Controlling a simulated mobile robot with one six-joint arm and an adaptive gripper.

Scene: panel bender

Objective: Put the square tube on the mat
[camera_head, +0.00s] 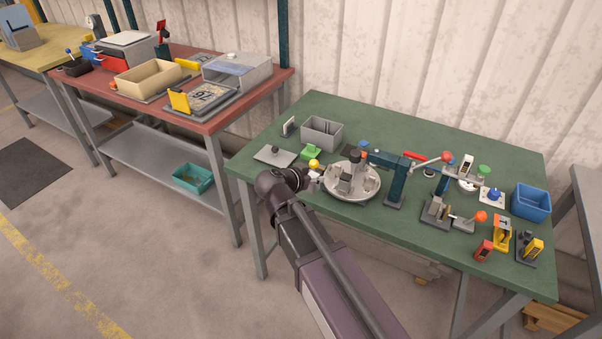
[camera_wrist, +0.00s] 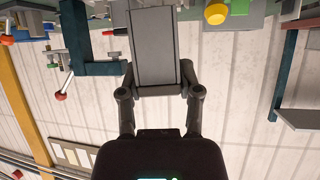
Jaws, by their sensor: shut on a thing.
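My gripper (camera_wrist: 158,90) is shut on a grey square tube (camera_wrist: 153,45), which fills the middle of the wrist view between the two fingers. In the head view my gripper (camera_head: 314,180) is over the left part of the green table, just left of the round turntable; the tube cannot be made out clearly there. A small dark flat patch (camera_head: 350,150) on the table behind the turntable may be the mat, partly hidden by the parts in front of it.
The round turntable (camera_head: 368,190) with upright blocks is close to my gripper. A teal post with an arm (camera_head: 397,185) stands right of it. A grey bin (camera_head: 322,134), a green block (camera_head: 310,152) and a grey plate (camera_head: 272,158) are behind and left. A blue bin (camera_head: 531,203) is far right.

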